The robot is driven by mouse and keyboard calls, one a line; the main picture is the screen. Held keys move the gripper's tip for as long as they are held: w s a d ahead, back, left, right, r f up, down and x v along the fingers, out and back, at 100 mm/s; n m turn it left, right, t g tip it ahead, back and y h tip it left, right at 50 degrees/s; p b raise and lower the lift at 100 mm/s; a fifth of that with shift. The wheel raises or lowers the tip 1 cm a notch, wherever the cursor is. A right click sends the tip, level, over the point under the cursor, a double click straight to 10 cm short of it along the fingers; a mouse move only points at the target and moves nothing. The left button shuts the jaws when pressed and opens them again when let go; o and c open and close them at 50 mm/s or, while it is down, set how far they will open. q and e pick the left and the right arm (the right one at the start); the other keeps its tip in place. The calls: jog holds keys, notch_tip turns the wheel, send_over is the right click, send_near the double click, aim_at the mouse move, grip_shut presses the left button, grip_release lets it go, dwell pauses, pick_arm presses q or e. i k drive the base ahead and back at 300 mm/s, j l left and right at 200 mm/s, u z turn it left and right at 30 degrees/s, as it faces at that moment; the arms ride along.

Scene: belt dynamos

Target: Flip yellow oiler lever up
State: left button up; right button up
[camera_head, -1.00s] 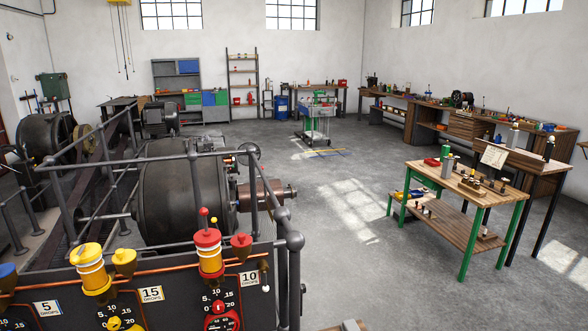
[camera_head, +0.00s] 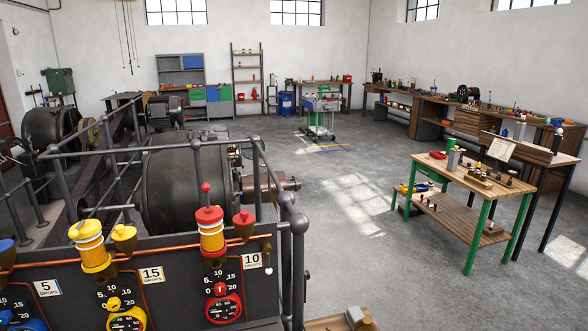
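Part of a blue oiler (camera_head: 6,248) shows at the left edge. Neither of my grippers shows in the head view.
A grey pipe railing (camera_head: 287,205) runs behind and beside the panel, in front of a large dark drum (camera_head: 185,185). A green-legged bench (camera_head: 465,180) stands at the right. The grey floor between is open. A wooden surface (camera_head: 325,323) shows at the bottom edge.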

aim_at(74, 233)
jog(key=u, duration=1.25)
